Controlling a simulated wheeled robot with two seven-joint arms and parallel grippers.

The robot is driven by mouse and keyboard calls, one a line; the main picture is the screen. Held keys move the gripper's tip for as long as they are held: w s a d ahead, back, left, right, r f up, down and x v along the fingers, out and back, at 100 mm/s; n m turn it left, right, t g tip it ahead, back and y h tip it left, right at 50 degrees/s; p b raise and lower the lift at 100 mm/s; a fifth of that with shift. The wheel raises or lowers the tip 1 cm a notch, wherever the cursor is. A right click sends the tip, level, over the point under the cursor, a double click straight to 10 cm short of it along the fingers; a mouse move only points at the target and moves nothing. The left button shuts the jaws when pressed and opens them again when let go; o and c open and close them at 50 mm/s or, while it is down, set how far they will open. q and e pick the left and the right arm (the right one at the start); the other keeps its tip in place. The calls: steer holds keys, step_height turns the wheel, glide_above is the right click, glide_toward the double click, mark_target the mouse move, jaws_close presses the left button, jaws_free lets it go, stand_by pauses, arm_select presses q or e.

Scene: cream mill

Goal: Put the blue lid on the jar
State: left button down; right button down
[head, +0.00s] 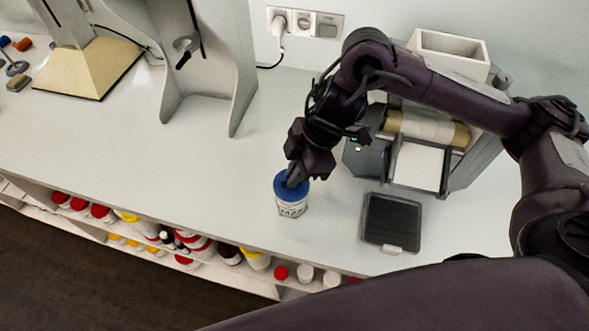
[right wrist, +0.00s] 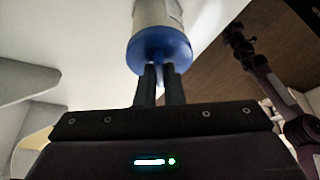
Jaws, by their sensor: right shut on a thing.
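The jar (head: 291,208) is a small white pot with a dark printed label. It stands upright on the white counter, near its front edge. The blue lid (head: 283,188) sits over the jar's mouth, and I see no clear gap between them. My right gripper (head: 294,177) comes down from above and is shut on the lid's top. In the right wrist view the fingers (right wrist: 160,76) meet the blue lid (right wrist: 150,48), with the pale jar (right wrist: 157,12) beyond it. The finger contact is partly hidden in the head view. My left gripper is not in view.
A grey machine with a roller (head: 427,128) and a flat black tray (head: 391,221) stand right of the jar. A grey stand (head: 215,60) is at the back left. Below the counter edge, a shelf (head: 220,262) holds several capped containers. The counter left of the jar is clear.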

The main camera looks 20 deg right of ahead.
stand_by(0.7)
steer(key=shift+f+p, duration=0.5)
steer(key=shift+f, duration=0.05)
stand_by(1.6)
steer(key=c, duration=1)
jaws_free()
step_height(320, 180, up, 5)
steer(key=p, duration=0.4)
steer(key=shift+f+p, duration=0.2)
steer(key=shift+p, duration=0.2)
steer(key=shift+c, duration=0.4)
